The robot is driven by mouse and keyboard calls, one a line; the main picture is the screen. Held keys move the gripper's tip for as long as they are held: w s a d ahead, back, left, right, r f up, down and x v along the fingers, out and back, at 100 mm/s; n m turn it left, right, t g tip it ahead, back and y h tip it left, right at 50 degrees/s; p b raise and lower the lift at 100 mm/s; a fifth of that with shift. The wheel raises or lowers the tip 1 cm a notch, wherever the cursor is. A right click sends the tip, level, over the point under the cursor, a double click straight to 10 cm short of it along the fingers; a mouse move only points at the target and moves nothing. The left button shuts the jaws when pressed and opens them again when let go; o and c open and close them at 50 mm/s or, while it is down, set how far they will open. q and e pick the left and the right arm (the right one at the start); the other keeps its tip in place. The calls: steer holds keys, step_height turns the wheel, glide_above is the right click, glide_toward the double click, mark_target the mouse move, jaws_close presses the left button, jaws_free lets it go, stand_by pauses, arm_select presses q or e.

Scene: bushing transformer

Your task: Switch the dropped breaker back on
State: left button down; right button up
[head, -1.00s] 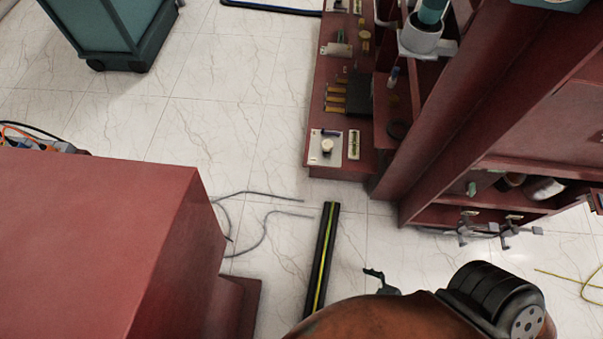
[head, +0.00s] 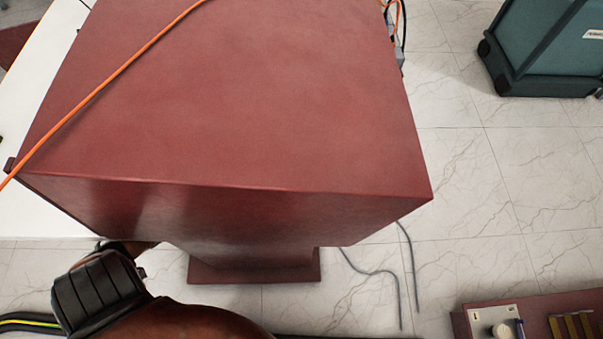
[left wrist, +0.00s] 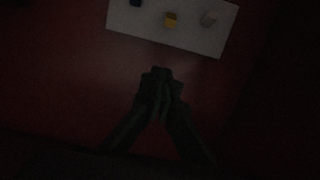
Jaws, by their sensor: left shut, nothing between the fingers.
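My left gripper (left wrist: 160,78) shows in the dark left wrist view, its fingers together and empty. It is over a dark red surface (left wrist: 75,65), just below a pale panel (left wrist: 150,28) in the picture. The panel carries a yellow part (left wrist: 171,19), a grey part (left wrist: 207,19) and a dark part (left wrist: 135,2) at the top edge. I cannot tell which of these, if any, is the dropped breaker. In the head view my left arm reaches in at the lower left, and its gripper is hidden by the red cabinet (head: 230,110). My right gripper is not in view.
An orange cable (head: 120,70) lies across the cabinet top. Grey wires (head: 375,272) lie on the pale tiled floor (head: 490,170). A green bin (head: 550,50) stands at the upper right. Another red unit (head: 463,325) with a knobbed panel is at the lower right.

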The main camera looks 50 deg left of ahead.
arm_select(q)
steer(key=shift+d, duration=0.1)
steer(key=w+d+r+p, duration=0.4)
steer(key=w+d, duration=0.1)
steer(key=w, duration=0.1)
steer(key=shift+w+r+p, duration=0.15)
steer(key=shift+r+p, duration=0.15)
steer(key=shift+p, duration=0.05)
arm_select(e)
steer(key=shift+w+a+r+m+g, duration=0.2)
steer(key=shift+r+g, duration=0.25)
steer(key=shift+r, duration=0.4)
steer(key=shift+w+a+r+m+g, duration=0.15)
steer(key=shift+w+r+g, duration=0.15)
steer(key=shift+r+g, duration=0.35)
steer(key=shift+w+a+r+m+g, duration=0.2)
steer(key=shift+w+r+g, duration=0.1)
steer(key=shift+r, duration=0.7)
arm_select(q)
steer(key=shift+d, duration=0.1)
